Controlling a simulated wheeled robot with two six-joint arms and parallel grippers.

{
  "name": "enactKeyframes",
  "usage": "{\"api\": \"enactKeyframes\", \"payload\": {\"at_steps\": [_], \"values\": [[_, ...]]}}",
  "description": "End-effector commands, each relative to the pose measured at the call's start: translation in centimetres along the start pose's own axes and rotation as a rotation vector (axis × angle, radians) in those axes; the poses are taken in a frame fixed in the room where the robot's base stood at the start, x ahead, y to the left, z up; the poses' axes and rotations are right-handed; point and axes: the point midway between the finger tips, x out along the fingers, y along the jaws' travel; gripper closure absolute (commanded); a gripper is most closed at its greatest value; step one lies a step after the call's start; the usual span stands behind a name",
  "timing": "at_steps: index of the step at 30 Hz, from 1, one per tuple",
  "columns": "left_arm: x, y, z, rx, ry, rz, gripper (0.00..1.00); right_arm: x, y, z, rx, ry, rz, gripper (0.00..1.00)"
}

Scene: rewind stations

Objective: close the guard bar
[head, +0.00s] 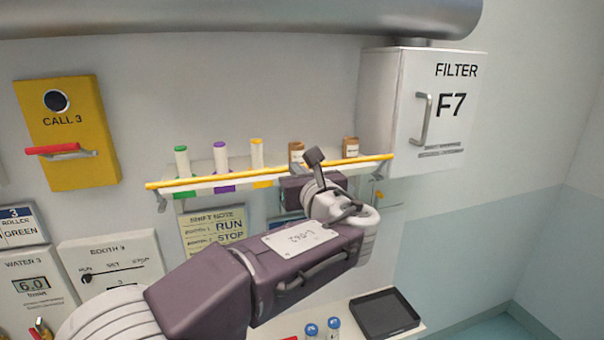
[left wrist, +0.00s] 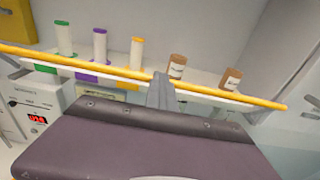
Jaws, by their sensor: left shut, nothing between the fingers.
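The guard bar (head: 215,178) is a long yellow bar along the front edge of a white wall shelf. It also shows in the left wrist view (left wrist: 80,63), running across the whole shelf. Several tubes and small brown bottles stand on the shelf behind it. My left gripper (head: 314,157) is shut and empty, and its tip overlaps the right half of the bar in the head view. In the left wrist view its closed fingers (left wrist: 160,88) reach up to the bar; I cannot tell whether they touch it. The arm hides part of the wall below. My right gripper is not in view.
A white filter cabinet (head: 405,105) stands close to the bar's right end. A yellow call box (head: 75,165) with a red handle hangs at the left. A black tray (head: 385,314) and blue-capped bottles (head: 333,326) are below. A large grey pipe (head: 230,15) runs above.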

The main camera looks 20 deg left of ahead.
Motion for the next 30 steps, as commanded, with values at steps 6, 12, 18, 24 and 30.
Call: {"api": "enactKeyframes", "payload": {"at_steps": [6, 12, 18, 24, 30], "values": [[1.3, 0.1, 1.5, 0.002, 0.0, 0.004, 1.0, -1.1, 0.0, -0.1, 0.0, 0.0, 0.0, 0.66], [2.5, 0.1, 2.3, 0.001, 0.0, 0.004, 1.0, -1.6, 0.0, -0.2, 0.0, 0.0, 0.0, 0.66], [3.3, 0.1, 2.7, 0.001, 0.0, 0.002, 1.0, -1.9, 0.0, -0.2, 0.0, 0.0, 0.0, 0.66], [3.8, 0.1, 2.9, 0.001, -0.001, 0.003, 1.0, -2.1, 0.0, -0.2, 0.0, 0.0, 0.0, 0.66], [4.0, 0.0, 3.0, 0.001, -0.001, 0.002, 1.0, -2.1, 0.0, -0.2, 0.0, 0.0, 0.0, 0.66]]}}
